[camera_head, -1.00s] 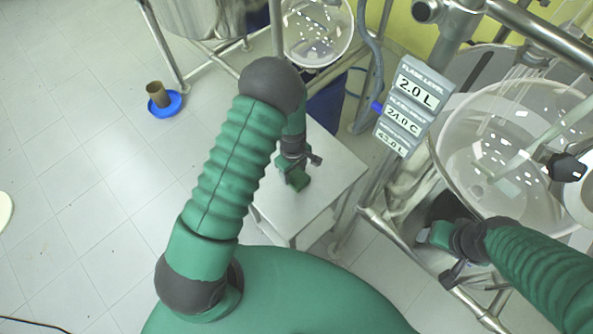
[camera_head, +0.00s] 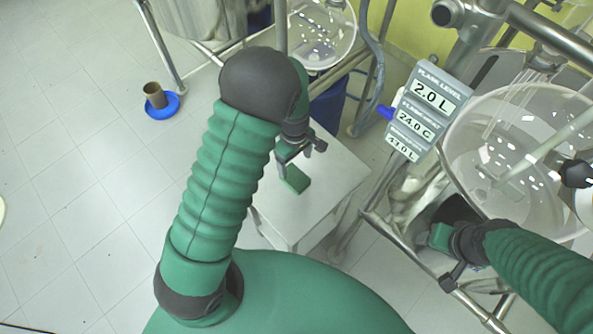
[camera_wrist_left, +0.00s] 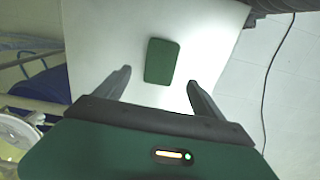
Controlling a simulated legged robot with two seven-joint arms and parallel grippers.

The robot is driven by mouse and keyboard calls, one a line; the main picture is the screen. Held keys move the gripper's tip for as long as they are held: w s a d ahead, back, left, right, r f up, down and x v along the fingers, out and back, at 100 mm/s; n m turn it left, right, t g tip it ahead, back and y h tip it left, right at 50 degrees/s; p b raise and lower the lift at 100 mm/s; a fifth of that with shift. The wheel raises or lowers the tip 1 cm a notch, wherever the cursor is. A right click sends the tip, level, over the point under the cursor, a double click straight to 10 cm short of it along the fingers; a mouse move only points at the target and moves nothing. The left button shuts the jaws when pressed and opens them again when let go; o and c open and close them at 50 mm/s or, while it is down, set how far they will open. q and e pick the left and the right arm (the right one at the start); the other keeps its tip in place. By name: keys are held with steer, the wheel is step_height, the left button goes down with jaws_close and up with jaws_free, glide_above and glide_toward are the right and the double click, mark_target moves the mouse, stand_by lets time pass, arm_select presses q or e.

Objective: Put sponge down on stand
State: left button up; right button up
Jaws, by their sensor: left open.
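The green sponge (camera_head: 296,180) lies flat on the light grey top of the stand (camera_head: 325,190). In the left wrist view the sponge (camera_wrist_left: 161,62) lies on the pale stand top (camera_wrist_left: 100,40), ahead of and between the two fingers. My left gripper (camera_head: 292,160) is open and empty, raised above the sponge and apart from it; its spread fingers (camera_wrist_left: 158,85) show in the wrist view. My right gripper (camera_head: 440,240) is low beside the metal frame at the right; its fingers are too small and partly hidden to read.
A glass reactor vessel (camera_head: 520,165) in a metal frame stands at the right, with a grey display (camera_head: 425,110) beside it. A blue dish with a brown cup (camera_head: 157,98) sits on the floor at the left.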

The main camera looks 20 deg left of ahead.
arm_select(q)
steer(key=s+d+r+m+t, duration=0.2)
steer(key=s+d+r+m, duration=0.1)
steer(key=s+r+m, duration=0.8)
steer(key=m, duration=0.2)
steer(key=shift+s+d+r+m+t, duration=0.25)
steer(key=shift+d+r+m+t, duration=0.05)
steer(key=shift+r+m, duration=0.1)
arm_select(e)
steer(key=shift+s+d+f, duration=0.1)
steer(key=shift+d+f, duration=0.1)
steer(key=shift+d, duration=0.25)
steer(key=shift+s+d+f, duration=0.1)
steer(key=shift+d+f, duration=0.1)
steer(key=shift+d, duration=0.2)
arm_select(q)
steer(key=shift+w+a+f, duration=0.15)
steer(key=shift+a, duration=0.15)
arm_select(e)
steer(key=shift+w+a, duration=0.2)
steer(key=shift+a, duration=0.1)
